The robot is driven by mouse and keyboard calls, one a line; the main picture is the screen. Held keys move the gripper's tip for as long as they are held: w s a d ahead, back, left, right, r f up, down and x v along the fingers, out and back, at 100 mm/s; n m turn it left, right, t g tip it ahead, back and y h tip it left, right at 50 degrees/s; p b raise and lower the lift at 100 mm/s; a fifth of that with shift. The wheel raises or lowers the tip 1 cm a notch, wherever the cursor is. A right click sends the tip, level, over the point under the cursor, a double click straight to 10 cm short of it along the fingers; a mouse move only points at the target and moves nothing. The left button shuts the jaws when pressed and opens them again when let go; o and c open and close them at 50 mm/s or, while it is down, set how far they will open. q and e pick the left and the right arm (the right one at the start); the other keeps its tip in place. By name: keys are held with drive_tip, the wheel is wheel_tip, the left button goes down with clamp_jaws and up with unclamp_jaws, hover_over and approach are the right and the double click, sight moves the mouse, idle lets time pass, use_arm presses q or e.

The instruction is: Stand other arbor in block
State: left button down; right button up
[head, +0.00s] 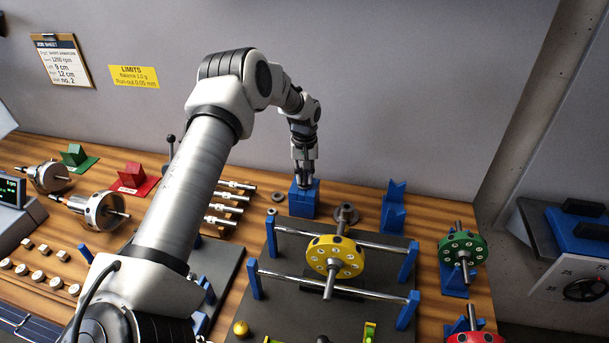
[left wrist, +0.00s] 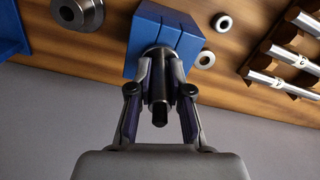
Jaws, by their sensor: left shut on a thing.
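My left gripper (head: 304,178) points down over the blue block (head: 303,203), near the wall at the back of the bench. In the left wrist view its fingers are shut on a dark metal arbor (left wrist: 159,108). The arbor stands in line with the block (left wrist: 190,42), and its far end meets a round metal collar or hole at the block's top. How deep it sits cannot be told. Several other silver arbors (head: 228,208) lie side by side on a rack left of the block. My right gripper is not in view.
A yellow rotor (head: 335,257) rests on the rails of a stand (head: 280,229) in front of the block. Small rings (head: 277,197) lie beside the block, and a round flange (head: 346,214) lies to its right. Green (head: 462,247) and red (head: 475,338) rotors stand at right.

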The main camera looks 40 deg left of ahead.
use_arm(q)
drive_tip(key=c, duration=1)
unclamp_jaws()
drive_tip(key=shift+r, duration=0.1)
wheel_tip(320, 180, up, 12)
drive_tip(key=shift+f, duration=0.1)
